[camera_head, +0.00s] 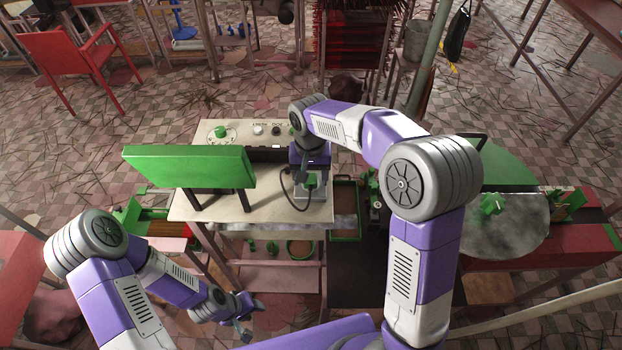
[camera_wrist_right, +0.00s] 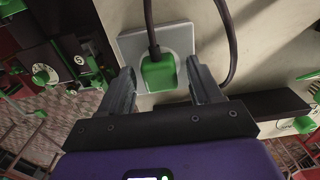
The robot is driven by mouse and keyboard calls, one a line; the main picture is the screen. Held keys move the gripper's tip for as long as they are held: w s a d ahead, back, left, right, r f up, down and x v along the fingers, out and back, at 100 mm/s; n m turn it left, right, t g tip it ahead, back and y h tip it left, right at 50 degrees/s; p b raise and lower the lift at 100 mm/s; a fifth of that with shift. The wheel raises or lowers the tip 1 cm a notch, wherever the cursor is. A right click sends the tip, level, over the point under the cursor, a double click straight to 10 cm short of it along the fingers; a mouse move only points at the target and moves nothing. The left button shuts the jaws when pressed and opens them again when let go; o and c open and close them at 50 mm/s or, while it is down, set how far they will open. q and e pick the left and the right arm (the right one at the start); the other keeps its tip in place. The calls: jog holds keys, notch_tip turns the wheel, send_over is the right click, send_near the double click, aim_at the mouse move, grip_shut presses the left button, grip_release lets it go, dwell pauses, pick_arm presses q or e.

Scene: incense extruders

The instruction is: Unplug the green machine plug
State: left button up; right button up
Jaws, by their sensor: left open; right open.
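The green plug (camera_wrist_right: 158,75) sits in a pale socket plate (camera_wrist_right: 130,45) in the right wrist view, with a black cord (camera_wrist_right: 150,25) leading from it. In the head view the plug (camera_head: 311,181) shows small on the pale table, just below my right gripper (camera_head: 309,172). In the right wrist view my right gripper (camera_wrist_right: 162,85) is open, with one finger on each side of the plug. I cannot tell whether the fingers touch it. My left gripper (camera_head: 246,318) is open and empty at the lower left, low and away from the plug.
A green panel (camera_head: 190,166) stands on the pale table (camera_head: 270,208) left of the plug. A control panel with knobs (camera_head: 258,130) lies behind. The cord (camera_head: 287,190) loops left of the plug. A round grey disc (camera_head: 505,228) is at right.

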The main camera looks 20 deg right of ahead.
aim_at(311, 177)
dwell(0.4)
grip_shut()
dwell(0.4)
jog(key=shift+r, duration=0.1)
jog(key=shift+r+p, duration=2.65)
jog(key=shift+r, duration=0.3)
